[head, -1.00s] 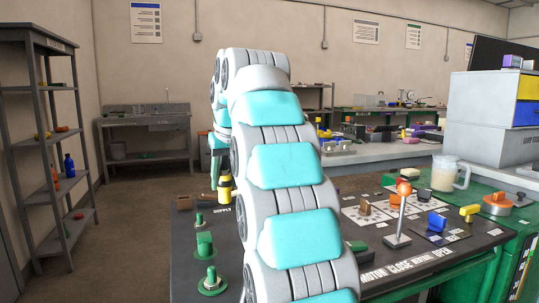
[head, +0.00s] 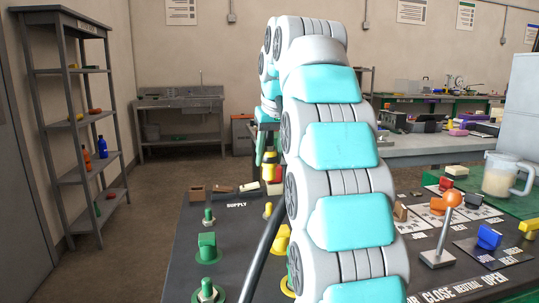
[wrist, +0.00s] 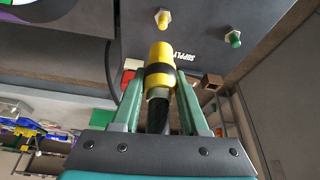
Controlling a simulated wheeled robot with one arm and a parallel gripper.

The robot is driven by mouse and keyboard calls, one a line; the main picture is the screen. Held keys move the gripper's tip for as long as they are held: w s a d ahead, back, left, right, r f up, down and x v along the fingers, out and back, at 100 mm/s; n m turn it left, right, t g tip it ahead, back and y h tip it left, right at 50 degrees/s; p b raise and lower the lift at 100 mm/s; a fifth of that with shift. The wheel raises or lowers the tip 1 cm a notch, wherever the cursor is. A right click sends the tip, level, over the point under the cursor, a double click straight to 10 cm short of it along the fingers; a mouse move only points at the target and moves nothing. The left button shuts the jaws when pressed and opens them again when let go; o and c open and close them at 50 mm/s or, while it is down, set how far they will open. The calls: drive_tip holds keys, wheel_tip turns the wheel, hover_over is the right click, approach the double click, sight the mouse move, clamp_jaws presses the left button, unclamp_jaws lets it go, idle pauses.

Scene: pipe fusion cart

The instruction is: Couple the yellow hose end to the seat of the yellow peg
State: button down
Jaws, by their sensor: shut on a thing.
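My gripper (wrist: 158,92) is shut on the yellow hose end (wrist: 160,65), a yellow sleeve with a black band. In the head view the hose end (head: 269,166) shows upright above the far edge of the dark cart top, and my arm hides part of the gripper. The yellow peg (wrist: 162,19) is a short threaded stub beyond the hose end in the wrist view, with a visible gap between them. In the head view a small yellow peg (head: 268,210) stands by the SUPPLY label. Lower yellow fittings (head: 281,240) are partly hidden by the hose and arm.
Green fittings (head: 207,247) stand at the cart's left. Small blocks (head: 222,188) lie at its far edge. An orange-knobbed lever (head: 440,240) and a blue knob (head: 488,237) are on the right.

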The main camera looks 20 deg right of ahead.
sight(271, 168)
drive_tip(key=shift+f+b, duration=1.75)
drive_tip(key=shift+f, duration=0.9)
drive_tip(key=shift+f+b, duration=0.95)
drive_tip(key=shift+f, duration=1.2)
drive_tip(key=shift+c, duration=1.8)
unclamp_jaws()
drive_tip(key=shift+r, duration=0.1)
drive_tip(key=p+v, duration=0.2)
drive_tip(key=v, duration=0.5)
drive_tip(key=shift+r, duration=0.25)
drive_tip(key=shift+s, duration=0.15)
